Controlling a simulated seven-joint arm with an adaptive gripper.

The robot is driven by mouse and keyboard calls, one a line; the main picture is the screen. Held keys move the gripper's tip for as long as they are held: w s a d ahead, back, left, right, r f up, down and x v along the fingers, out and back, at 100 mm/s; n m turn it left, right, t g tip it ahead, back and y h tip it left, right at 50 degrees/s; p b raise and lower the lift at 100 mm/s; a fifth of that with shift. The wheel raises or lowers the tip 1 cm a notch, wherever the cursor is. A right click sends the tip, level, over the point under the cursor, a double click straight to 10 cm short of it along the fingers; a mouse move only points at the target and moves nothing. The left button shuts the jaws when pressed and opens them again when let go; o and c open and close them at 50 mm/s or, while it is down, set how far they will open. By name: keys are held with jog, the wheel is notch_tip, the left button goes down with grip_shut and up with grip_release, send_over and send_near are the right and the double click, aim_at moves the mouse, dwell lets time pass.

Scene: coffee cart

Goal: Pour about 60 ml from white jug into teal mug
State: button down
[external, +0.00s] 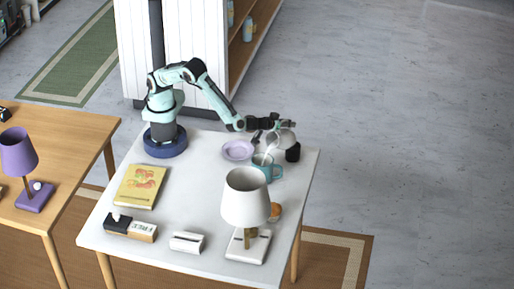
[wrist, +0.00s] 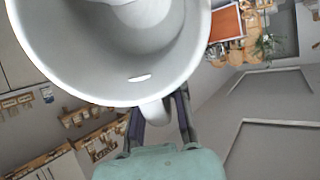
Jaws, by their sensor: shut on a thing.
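The white jug (external: 284,138) is held up above the table and looks tilted, above and slightly right of the teal mug (external: 264,170). My gripper (external: 270,127) is shut on the jug's handle. In the wrist view the jug (wrist: 60,75) fills the upper left, its mouth facing the camera. Its handle (wrist: 155,112) lies between my fingers (wrist: 160,120). A small white patch shows inside the jug. A pale thin streak runs from the jug towards the mug; I cannot tell if it is liquid. The mug stands upright; its contents are too small to make out.
A lilac plate (external: 237,150) lies left of the mug, and a black cup (external: 293,153) stands to its right. A white lamp (external: 246,197) stands close in front of the mug, near an orange item (external: 275,211). A yellow book (external: 140,186) lies at left.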

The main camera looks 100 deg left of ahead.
aim_at(288, 128)
jog(key=shift+w+a+f+g+h, duration=0.2)
jog(key=shift+f+g+h, duration=0.2)
jog(key=shift+f+h, duration=0.25)
jog(key=shift+w+a+f+g+h, duration=0.1)
jog(key=shift+a+f+g+h, duration=0.2)
jog(key=shift+f+h, duration=0.25)
jog(key=shift+w+a+f+g+h, duration=0.15)
jog(key=shift+f+g+h, duration=0.15)
jog(key=shift+f+h, duration=0.2)
jog(key=shift+g+h, duration=0.3)
jog(key=shift+h, duration=0.1)
jog(key=shift+w+a, duration=0.1)
jog(key=a+g+h, duration=0.1)
jog(key=w+a+h, duration=0.1)
jog(key=w+a+g+h, duration=0.1)
jog(key=h, duration=0.1)
jog(key=shift+a+f+g, duration=0.25)
jog(key=shift+f+g, duration=0.05)
jog(key=shift+w+a+f+g+h, duration=0.25)
jog(key=shift+f+g+h, duration=0.2)
jog(key=shift+h, duration=0.25)
jog(key=shift+w+a+f+g+h, duration=0.2)
jog(key=shift+f+g+h, duration=0.2)
jog(key=shift+h, duration=0.3)
